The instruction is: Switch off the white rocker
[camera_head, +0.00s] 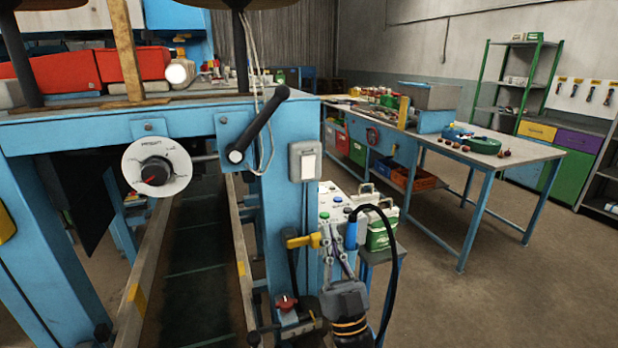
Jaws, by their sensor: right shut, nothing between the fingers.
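The white rocker (308,167) sits in a grey switch box on the front of a blue machine post (283,225). Which way the rocker is tipped is too small to tell. My right gripper (337,238) is below and slightly right of the switch box, pointing up, with its fingers shut and empty. It appears apart from the rocker. My left gripper is not in view.
A black lever (262,122) and a round white dial (157,168) are left of the switch. A yellow handle (303,240) and a red knob (286,301) are near my right gripper. A green-and-white container (381,236) stands behind it. Floor at the right is clear.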

